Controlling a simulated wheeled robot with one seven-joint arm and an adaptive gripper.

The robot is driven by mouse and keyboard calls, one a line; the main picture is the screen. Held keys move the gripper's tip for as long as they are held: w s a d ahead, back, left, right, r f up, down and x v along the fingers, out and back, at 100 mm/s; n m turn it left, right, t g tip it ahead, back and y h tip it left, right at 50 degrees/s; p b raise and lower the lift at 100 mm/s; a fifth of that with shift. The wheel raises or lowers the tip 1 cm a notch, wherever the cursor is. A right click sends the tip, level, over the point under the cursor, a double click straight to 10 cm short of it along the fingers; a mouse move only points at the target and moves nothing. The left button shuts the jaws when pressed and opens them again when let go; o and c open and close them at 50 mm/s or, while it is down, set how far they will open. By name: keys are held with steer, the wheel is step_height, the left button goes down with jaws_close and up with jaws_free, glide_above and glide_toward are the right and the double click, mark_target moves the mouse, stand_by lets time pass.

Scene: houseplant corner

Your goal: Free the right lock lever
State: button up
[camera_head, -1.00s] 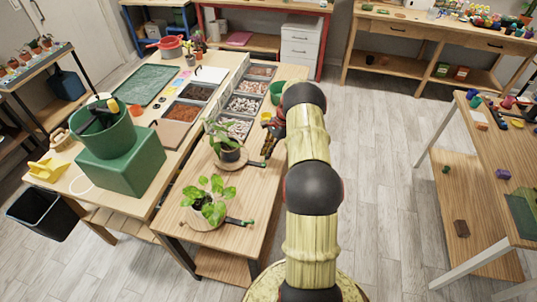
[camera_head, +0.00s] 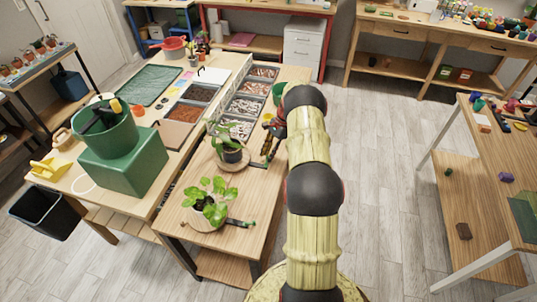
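Two potted plants stand on round wooden discs on the low wooden table. The nearer plant (camera_head: 209,200) has a dark lever (camera_head: 240,222) with a green tip, reaching right from its disc. The farther plant (camera_head: 230,146) stands on a second disc (camera_head: 236,165). A dark and orange lever-like part (camera_head: 267,145) lies right of the farther plant, just below my gripper (camera_head: 274,126). My arm partly covers my gripper, which is small and dark here. I cannot tell whether its fingers are open or touch that part.
Trays of pebbles and soil (camera_head: 240,107) lie behind the plants, with a small green pot (camera_head: 278,92) beside them. A green bucket (camera_head: 106,132) on a green block stands at left. Open floor (camera_head: 385,165) lies right of my arm.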

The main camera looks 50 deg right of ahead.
stand_by(0.3)
steer(key=v, duration=1.2)
stand_by(0.4)
